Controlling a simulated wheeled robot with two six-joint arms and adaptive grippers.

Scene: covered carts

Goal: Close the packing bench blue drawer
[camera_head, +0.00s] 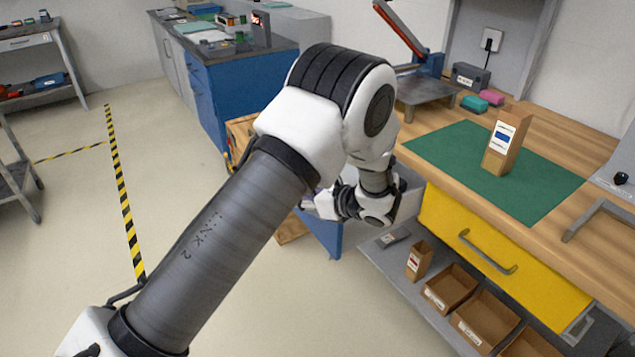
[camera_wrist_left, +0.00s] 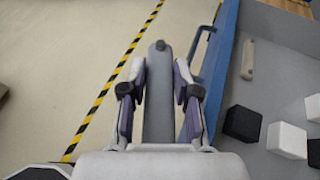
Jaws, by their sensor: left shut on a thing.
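The blue drawer (camera_head: 326,238) of the packing bench (camera_head: 545,240) stands pulled open below the worktop, to the left of the yellow drawer. Its blue front edge (camera_wrist_left: 222,60) and grey inside (camera_wrist_left: 273,75) show in the left wrist view, with black and white cubes in it. In the head view my left arm hides the handle and much of the drawer. My right gripper is out of view.
The yellow drawer (camera_head: 485,250) is shut. A carton (camera_head: 506,145) stands on a green mat (camera_head: 440,149) on the bench. Boxes (camera_head: 450,288) sit on the lower shelf. A blue cabinet (camera_head: 225,100) stands behind. The floor at left, with striped tape (camera_head: 122,190), is clear.

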